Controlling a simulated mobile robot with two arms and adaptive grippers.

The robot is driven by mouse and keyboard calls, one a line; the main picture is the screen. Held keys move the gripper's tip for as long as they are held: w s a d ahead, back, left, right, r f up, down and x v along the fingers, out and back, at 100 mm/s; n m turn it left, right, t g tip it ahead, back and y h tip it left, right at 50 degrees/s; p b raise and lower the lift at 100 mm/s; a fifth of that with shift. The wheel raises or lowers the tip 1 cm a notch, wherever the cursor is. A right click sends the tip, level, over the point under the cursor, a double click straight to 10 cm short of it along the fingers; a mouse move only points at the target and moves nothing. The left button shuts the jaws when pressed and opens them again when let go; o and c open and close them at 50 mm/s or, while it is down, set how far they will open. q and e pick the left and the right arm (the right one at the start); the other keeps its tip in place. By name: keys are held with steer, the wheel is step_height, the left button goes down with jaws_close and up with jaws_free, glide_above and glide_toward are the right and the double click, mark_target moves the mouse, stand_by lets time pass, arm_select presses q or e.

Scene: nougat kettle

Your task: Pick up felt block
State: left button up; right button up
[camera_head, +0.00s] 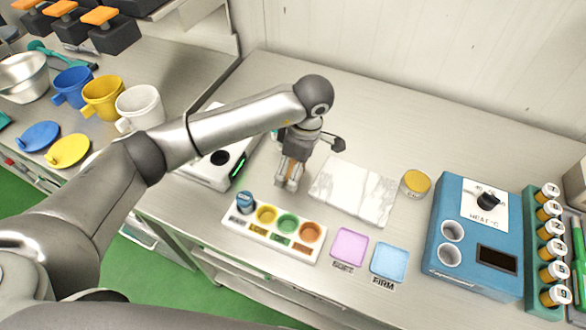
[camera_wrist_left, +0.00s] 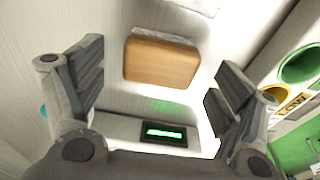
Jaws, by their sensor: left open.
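The felt block (camera_wrist_left: 160,60) looks like a tan-orange block with rounded corners and a pale edge. In the left wrist view it lies on the metal counter, ahead of and between the fingers, with a visible gap to each side. My left gripper (camera_head: 288,184) points down at the counter in the head view, between the scale and the marble slab. It is open, and its two fingers also show in the left wrist view (camera_wrist_left: 155,90). In the head view a tan patch shows among the fingers, mostly hidden by them. My right gripper is out of view.
A white scale (camera_head: 207,171) with a green display stands left of the gripper. A tray of coloured cups (camera_head: 232,222) is in front, a marble slab (camera_head: 353,190) to the right. Pink (camera_head: 349,247) and blue (camera_head: 389,262) pads lie near the front edge. A blue heater (camera_head: 465,225) stands at right.

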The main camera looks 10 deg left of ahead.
arm_select(q)
steer(key=shift+a+f, duration=0.2)
steer(key=shift+f, duration=0.9)
steer(key=c, duration=1.1)
steer(key=shift+r, duration=0.1)
steer(key=shift+w+r, duration=0.1)
steer(key=shift+r, duration=0.35)
step_height(320, 180, up, 2)
steer(key=shift+d+r+b, duration=0.1)
steer(key=shift+b, duration=0.3)
steer(key=s+d+r+b, duration=0.1)
steer(key=s+d+r, duration=0.1)
steer(key=s+r, duration=0.1)
steer(key=s+d+r+b, duration=0.1)
steer(key=s+d+r, duration=0.2)
steer(key=s, duration=0.1)
steer(key=s+d+r+b, duration=0.1)
steer(key=s+d+r, duration=0.2)
steer(key=s, duration=0.1)
steer(key=shift+s+d+r+b, duration=0.15)
steer(key=shift+r+b, duration=0.15)
steer(key=shift+r, duration=0.1)
